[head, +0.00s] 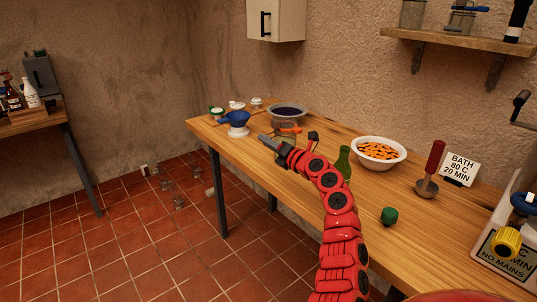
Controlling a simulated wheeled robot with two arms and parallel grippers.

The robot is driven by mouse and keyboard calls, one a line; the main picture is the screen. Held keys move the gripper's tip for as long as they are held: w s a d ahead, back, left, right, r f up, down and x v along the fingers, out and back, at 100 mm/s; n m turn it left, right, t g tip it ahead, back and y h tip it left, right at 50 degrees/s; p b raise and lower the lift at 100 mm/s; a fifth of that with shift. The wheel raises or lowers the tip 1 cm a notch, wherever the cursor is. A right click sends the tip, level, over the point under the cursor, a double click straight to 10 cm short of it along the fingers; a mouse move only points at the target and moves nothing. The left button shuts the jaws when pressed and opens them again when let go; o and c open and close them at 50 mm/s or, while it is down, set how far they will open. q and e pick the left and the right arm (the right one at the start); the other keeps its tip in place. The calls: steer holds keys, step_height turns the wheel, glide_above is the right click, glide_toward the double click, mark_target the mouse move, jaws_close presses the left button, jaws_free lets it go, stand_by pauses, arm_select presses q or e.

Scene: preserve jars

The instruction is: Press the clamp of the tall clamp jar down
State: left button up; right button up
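A glass jar (289,139) with an orange part (290,130) at its top stands on the wooden table, partly hidden behind my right gripper. It may be the tall clamp jar; its clamp is too small and covered to make out. My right gripper (268,143), at the end of the red arm, is right in front of and beside this jar. A grey finger points up and left. I cannot tell whether it touches the jar or whether the fingers are apart. My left gripper is not in view.
A blue funnel (235,119) and a grey basin (288,111) stand at the far end. A green bottle (343,162), a white bowl (378,161) of orange pieces, a red-handled tool (434,166) and a green object (389,215) stand to the right. The near left table edge is clear.

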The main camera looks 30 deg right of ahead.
steer(key=s+a+p, duration=0.2)
steer(key=s+a, duration=0.2)
steer(key=s, duration=0.3)
steer(key=shift+s+a+r, duration=0.15)
steer(key=shift+a+r, duration=0.2)
